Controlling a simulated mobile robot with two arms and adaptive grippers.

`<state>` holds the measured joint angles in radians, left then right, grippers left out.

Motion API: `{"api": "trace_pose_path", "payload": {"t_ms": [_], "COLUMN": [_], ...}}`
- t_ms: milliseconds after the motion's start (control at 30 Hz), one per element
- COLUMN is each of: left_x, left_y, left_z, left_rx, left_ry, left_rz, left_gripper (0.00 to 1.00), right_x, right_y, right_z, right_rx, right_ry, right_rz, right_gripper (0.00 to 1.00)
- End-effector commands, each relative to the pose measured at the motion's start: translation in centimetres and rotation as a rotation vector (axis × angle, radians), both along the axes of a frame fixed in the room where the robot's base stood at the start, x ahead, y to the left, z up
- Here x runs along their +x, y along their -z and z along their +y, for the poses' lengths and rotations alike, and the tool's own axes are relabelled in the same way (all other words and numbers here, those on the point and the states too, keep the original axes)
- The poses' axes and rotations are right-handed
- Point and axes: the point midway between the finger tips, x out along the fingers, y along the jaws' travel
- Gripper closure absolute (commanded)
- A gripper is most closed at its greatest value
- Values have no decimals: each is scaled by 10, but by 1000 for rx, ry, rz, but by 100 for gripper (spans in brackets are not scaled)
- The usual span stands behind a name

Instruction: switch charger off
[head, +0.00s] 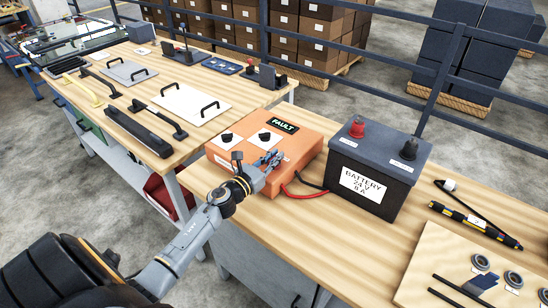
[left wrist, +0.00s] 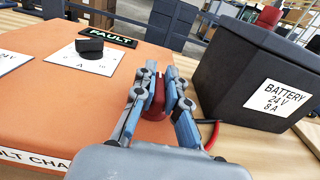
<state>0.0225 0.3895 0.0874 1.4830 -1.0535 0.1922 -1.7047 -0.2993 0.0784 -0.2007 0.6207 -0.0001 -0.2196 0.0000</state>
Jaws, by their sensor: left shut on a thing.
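The charger (head: 312,148) is an orange box on the wooden bench, with a dark display reading FAULT in green (head: 283,124) and two black knobs on white plates. My left gripper (head: 268,162) is over the right front part of its top. In the left wrist view its fingers are closed around a red switch (left wrist: 155,103) on the charger's top, beside the battery. The fingers hide much of the switch, so its position cannot be read. The battery (head: 380,168), marked 24 V 8 A, stands to the right of the charger. My right gripper is not in view.
Red and black cables (head: 305,188) run between charger and battery. A black and yellow pen-like tool (head: 475,222) and a board with rings (head: 440,262) lie at right. Another bench (head: 110,112) with handles and plates stands at left. A dark railing (head: 420,85) runs behind.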

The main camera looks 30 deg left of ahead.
Motion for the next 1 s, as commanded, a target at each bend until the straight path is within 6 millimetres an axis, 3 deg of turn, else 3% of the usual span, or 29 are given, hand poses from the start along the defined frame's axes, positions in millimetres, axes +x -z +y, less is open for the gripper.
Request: {"api": "trace_pose_path", "payload": {"t_ms": [367, 1000], "left_x": [0, 1], "left_y": [0, 1], "left_z": [-2, -2], "left_rx": [-2, -5], "left_ry": [-130, -716], "left_rz": [-2, -3], "left_gripper": [100, 100], "right_x": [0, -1], "right_y": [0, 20], "right_z": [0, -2], "right_rx": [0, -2], "right_ry": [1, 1], "right_rz": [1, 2], "right_gripper": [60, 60]}}
